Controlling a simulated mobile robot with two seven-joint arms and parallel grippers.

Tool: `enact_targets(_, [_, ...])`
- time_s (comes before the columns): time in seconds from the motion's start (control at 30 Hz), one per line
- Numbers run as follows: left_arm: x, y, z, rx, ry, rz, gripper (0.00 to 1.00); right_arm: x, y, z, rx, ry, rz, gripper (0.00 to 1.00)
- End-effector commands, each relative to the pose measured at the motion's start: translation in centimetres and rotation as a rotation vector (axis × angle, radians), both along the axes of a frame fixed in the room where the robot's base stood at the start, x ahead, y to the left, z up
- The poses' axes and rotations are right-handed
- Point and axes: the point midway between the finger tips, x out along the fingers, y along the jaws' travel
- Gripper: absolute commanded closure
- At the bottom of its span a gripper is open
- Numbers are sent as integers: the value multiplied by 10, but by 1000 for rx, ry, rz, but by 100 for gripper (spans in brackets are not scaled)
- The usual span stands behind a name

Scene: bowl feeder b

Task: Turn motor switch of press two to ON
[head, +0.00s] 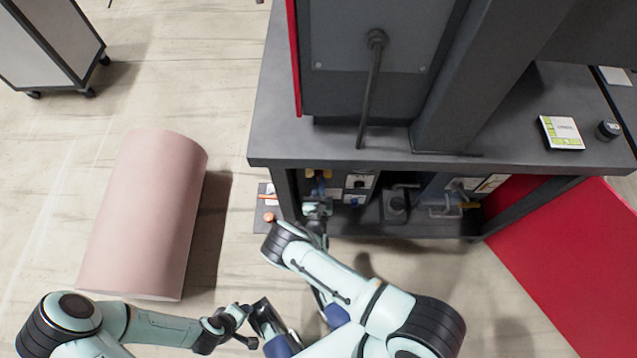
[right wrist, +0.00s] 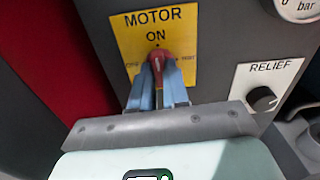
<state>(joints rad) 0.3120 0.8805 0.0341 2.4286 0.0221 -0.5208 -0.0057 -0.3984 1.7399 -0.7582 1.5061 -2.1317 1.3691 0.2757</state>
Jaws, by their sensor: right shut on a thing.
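The motor switch has a red handle (right wrist: 158,62) on a yellow plate (right wrist: 125,42) marked MOTOR and ON, in the right wrist view. The handle points up toward the word ON. My right gripper (right wrist: 158,88) is shut on the red handle, with one blue finger on each side. In the head view my right gripper (head: 318,186) reaches under the press table's front edge to the panel, where the arm hides most of the switch. My left gripper (head: 247,323) is low in the head view, away from the press; its jaws are too small to read.
A RELIEF knob (right wrist: 262,98) and a gauge (right wrist: 298,8) sit right of the switch. The press table (head: 400,170) overhangs the panel. A pink roll (head: 145,215) lies on the floor at left, and a red panel (head: 570,270) slants at right. Floor between roll and press is partly clear.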

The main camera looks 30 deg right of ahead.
Motion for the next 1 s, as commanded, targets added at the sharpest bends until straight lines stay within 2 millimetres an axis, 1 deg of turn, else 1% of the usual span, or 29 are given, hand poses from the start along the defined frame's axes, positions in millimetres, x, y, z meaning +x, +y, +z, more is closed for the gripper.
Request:
enact_targets(0.23, [-2,-1,2,-2,5,-3,57,1,0,1,35,-26,0,100])
enact_targets(0.6, [-2,-1,2,-3,6,-2,57,1,0,1,36,-27,0,100])
enact_targets(0.63, [-2,-1,2,-3,6,-2,57,1,0,1,36,-27,0,82])
enact_targets(0.67, [-2,-1,2,-2,5,-2,57,1,0,1,36,-27,0,72])
enact_targets(0.7, [-2,-1,2,-2,5,-2,57,1,0,1,36,-27,0,60])
enact_targets(1.0, [-2,-1,2,-2,5,-2,57,0,0,0,37,-24,0,60])
